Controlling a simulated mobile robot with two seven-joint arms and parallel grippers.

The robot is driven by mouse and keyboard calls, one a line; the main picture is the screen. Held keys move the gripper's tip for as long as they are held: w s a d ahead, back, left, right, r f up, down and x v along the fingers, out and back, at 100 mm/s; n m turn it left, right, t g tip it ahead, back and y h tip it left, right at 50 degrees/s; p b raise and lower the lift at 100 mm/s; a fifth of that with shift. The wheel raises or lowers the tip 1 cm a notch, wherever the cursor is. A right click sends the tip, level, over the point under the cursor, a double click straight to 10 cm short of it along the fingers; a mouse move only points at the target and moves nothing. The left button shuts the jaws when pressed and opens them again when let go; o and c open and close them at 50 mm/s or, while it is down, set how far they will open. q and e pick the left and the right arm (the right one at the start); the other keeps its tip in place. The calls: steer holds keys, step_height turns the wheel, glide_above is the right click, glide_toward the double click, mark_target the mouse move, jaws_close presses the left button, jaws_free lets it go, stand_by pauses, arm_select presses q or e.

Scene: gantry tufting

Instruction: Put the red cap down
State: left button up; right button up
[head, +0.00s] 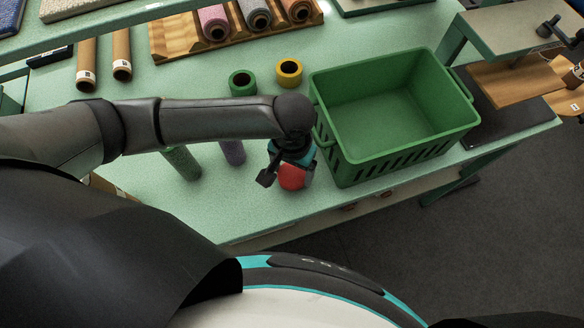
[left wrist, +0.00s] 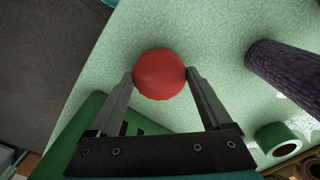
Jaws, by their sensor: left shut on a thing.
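The red cap (head: 292,177) is a round red piece close to the table's front edge, left of the green crate. It also shows in the left wrist view (left wrist: 160,74), between the two fingertips. My left gripper (head: 286,172) is shut on it, with one finger touching each side; in the left wrist view the gripper (left wrist: 160,76) spans the cap. The cap is over the table top (head: 215,205); I cannot tell whether it touches the surface. My right gripper is not in view.
The empty green crate (head: 345,165) stands just right of the gripper. A green roll (head: 242,82), a yellow roll (head: 289,72), a green tube (head: 181,162) and a purple tube (head: 233,151) are nearby. Bare table lies at the front left.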

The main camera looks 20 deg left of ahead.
mark_target(292, 174)
arm_select(q)
steer(key=shift+f, duration=0.15)
steer(key=o, duration=1.3)
steer(key=shift+o, duration=0.2)
step_height(292, 174, up, 12)
steer(key=p, duration=0.2)
steer(key=shift+r, duration=0.2)
